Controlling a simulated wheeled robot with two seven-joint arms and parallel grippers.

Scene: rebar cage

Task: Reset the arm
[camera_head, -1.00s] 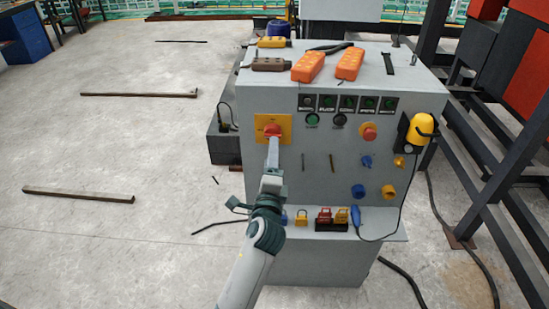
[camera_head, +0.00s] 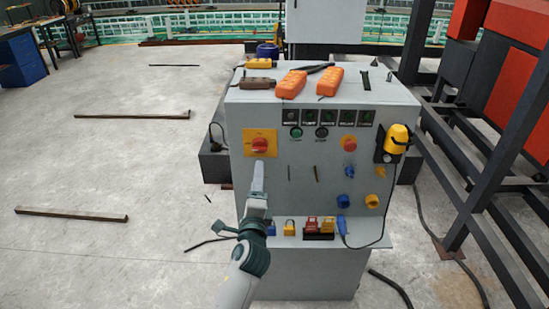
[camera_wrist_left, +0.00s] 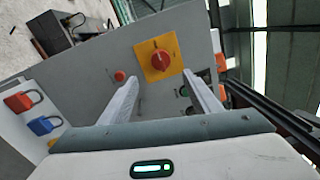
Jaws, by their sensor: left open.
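My left gripper (camera_head: 259,178) is in front of the grey control cabinet (camera_head: 270,215), just below the red rotary switch (camera_head: 259,145) on its yellow plate. In the left wrist view the two fingers of my left gripper (camera_wrist_left: 158,95) stand apart with nothing between them. The red switch (camera_wrist_left: 160,61) and its yellow plate show beyond the fingertips, apart from them. My right gripper is in neither view.
Orange pendants (camera_head: 291,84) and other tools lie on the cabinet top. A yellow lamp-like device (camera_head: 398,138) hangs at its right side. Padlocks (camera_head: 290,228) sit on the lower shelf. Dark steel frames (camera_head: 470,180) stand at right. The floor at left is mostly clear, with several bars lying there.

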